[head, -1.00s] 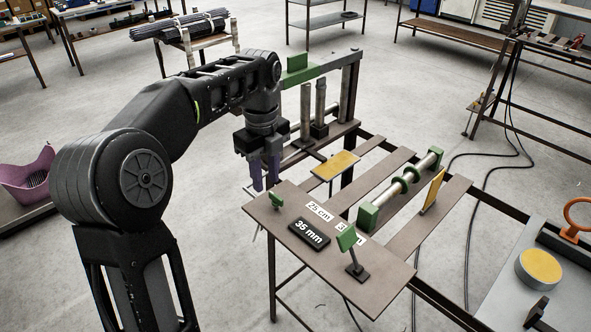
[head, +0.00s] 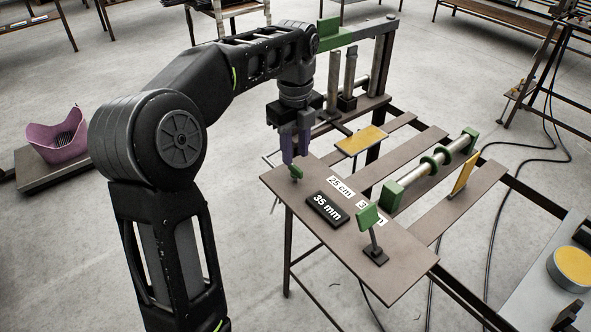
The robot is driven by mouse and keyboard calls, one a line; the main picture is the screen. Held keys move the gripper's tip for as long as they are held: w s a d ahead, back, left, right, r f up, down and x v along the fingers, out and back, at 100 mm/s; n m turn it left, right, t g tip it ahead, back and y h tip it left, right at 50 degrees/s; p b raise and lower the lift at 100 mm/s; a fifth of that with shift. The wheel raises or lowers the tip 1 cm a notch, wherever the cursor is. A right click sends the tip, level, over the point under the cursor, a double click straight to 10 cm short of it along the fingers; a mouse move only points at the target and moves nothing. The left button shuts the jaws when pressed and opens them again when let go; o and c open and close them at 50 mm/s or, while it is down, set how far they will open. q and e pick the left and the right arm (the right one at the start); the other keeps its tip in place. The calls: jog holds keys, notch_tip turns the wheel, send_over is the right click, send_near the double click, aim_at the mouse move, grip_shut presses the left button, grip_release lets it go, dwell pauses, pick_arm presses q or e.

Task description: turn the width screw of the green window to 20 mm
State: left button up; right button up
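The bench plate (head: 283,185) in the middle carries a black readout (head: 327,210) showing "35 mm". A small green knob (head: 296,173) stands at the plate's left end, beside the readout. I take it for the width screw. My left gripper (head: 296,158) points down with its purple fingers right at the knob, a little above or behind it. The fingers look apart, with nothing visible between them; whether they touch the knob I cannot tell. A green square flag (head: 368,216) on a tilted stalk stands at the plate's right. My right gripper is not in view.
White labels lie on the plate, one reading "25 cm" (head: 341,187). Behind are a roller with green ends (head: 432,174), yellow pads (head: 361,140) and metal posts (head: 349,75). A purple basket (head: 57,138) sits at left.

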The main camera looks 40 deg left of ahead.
aim_at(295, 167)
pick_arm(q)
jog(key=shift+f, duration=1.95)
grip_shut()
